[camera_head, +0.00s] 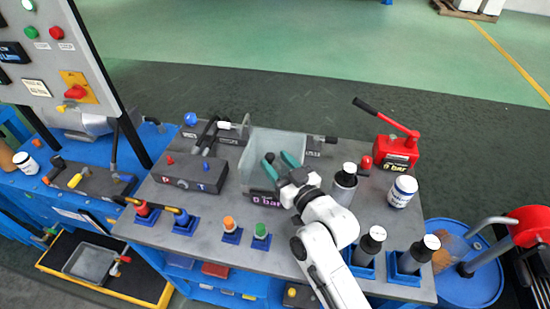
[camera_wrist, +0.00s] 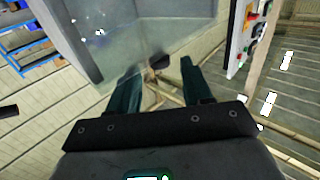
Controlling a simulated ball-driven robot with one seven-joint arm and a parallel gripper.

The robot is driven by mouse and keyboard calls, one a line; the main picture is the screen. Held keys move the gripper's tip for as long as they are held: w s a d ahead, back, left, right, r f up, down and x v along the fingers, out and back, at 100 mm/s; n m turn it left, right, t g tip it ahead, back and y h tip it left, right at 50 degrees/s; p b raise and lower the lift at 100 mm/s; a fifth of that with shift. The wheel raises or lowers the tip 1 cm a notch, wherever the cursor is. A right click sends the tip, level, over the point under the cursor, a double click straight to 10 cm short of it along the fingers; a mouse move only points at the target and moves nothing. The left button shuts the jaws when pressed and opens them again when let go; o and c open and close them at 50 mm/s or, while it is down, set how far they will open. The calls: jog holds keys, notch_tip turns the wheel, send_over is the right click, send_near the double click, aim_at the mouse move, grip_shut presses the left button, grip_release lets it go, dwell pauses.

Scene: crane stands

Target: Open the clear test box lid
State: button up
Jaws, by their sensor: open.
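The clear test box (camera_head: 272,148) stands on the grey bench top in the head view, its see-through walls and top closed as far as I can tell. It also shows in the wrist view (camera_wrist: 150,42), large and close in front of my fingers. My gripper (camera_head: 282,163) has teal fingers, spread apart, at the front right side of the box. In the wrist view my gripper (camera_wrist: 158,75) is open with nothing held between the fingers. A small dark piece (camera_wrist: 158,62) shows between the fingertips near the box edge; I cannot tell whether they touch it.
A red hand pump (camera_head: 396,150) stands at the bench's back right, with a white jar (camera_head: 402,191) in front. Grey bottles (camera_head: 371,244) stand near the right front. A dark block with levers (camera_head: 191,172) sits left of the box. A control panel (camera_head: 58,50) rises at far left.

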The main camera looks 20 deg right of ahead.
jog(key=shift+w+a, duration=0.15)
jog(key=shift+w, duration=0.55)
jog(key=shift+c, duration=0.3)
grip_shut()
